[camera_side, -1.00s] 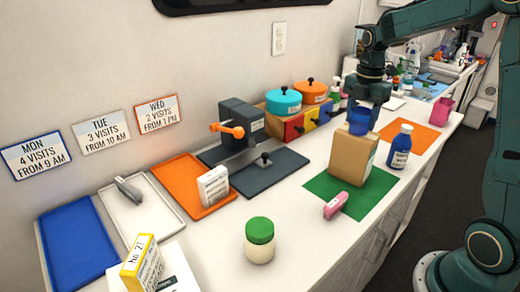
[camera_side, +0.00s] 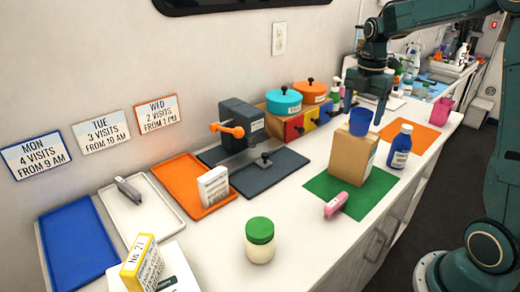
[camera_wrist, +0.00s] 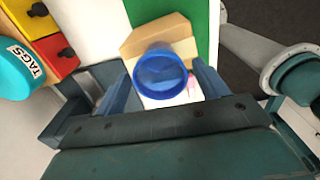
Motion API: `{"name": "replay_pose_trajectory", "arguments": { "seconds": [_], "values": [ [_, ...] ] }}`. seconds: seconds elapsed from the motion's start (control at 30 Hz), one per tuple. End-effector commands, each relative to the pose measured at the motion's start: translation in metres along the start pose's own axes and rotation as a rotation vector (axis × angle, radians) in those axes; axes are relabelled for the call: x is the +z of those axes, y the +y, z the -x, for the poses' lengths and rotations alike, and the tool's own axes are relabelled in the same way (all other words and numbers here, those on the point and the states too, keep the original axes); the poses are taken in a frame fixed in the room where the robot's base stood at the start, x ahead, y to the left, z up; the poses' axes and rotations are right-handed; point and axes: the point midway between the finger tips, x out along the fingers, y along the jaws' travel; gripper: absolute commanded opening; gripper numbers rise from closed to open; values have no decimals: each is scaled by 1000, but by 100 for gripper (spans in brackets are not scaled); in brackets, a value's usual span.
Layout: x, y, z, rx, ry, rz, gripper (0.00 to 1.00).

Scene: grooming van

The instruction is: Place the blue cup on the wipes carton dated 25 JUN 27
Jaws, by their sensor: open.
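The blue cup (camera_side: 360,122) stands upright on top of the brown carton (camera_side: 350,158), and in the wrist view the cup (camera_wrist: 160,72) shows from above with the carton's top (camera_wrist: 152,32) under it. The carton stands on the green mat (camera_side: 322,187). Its pale label faces right; the date is too small to read. My gripper (camera_side: 368,108) is open above and just behind the cup. In the wrist view my gripper (camera_wrist: 164,84) has its fingers spread on both sides of the cup, with no grip visible.
A blue bottle (camera_side: 401,146) stands right of the carton, and a pink object (camera_side: 335,205) lies in front. A green-lidded jar (camera_side: 260,240) is nearer. Coloured drawers with pots (camera_side: 284,101) stand behind left. The counter between jar and mat is clear.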

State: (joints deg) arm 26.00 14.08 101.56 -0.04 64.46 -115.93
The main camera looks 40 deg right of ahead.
Motion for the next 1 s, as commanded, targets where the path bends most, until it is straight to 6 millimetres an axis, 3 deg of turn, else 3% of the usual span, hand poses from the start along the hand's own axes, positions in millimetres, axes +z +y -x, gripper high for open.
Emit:
{"name": "replay_pose_trajectory", "arguments": {
  "seconds": [0.5,0.7,1.0],
  "values": [
    [0,0,81,3,-1,0,73],
    [0,0,97,2,-1,0,73],
    [0,0,101,1,0,0,73]
  ]
}}
